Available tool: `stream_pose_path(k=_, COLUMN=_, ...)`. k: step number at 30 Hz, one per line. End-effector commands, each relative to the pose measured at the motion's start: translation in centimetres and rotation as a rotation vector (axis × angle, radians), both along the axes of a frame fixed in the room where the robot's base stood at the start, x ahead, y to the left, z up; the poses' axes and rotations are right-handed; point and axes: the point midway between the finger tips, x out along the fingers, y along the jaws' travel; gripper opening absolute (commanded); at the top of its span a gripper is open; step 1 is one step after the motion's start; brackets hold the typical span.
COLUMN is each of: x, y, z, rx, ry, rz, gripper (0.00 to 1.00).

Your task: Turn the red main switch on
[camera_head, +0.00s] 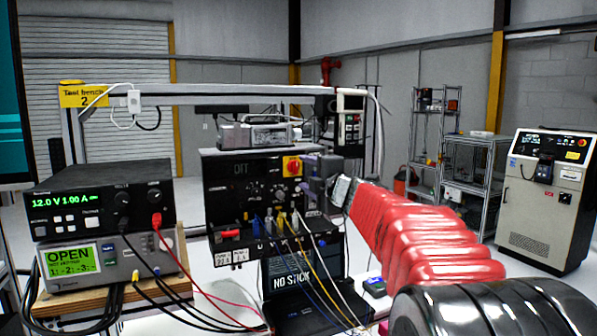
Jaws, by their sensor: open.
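The red main switch (293,166) is a red knob on a yellow square plate. It sits at the upper right of the front panel of a black test box (225,203) in the middle of the view. My gripper (311,176) is at the end of my red-sleeved arm, which reaches in from the right. The gripper is open, just right of the switch and close to it. I cannot tell whether it touches the switch. The knob's exact angle is too small to read.
Several coloured leads (290,250) hang from the box's lower front. A laptop (296,277) stands below it. A power supply (100,208) showing 12.0 V sits on another instrument (75,262) at left. A bench frame (220,88) spans above.

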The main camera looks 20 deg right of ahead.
Motion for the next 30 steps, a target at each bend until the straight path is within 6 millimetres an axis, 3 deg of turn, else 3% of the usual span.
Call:
stream_pose_path(k=12, x=4.5, y=0.0, z=0.0, rx=0.0, ry=0.001, rz=0.0, gripper=0.52)
stream_pose_path(k=25, x=5.1, y=0.0, z=0.0, rx=0.0, ry=0.0, rz=0.0, gripper=0.51)
stream_pose_path(k=30, x=5.1, y=0.0, z=0.0, rx=0.0, ry=0.0, rz=0.0, gripper=0.39)
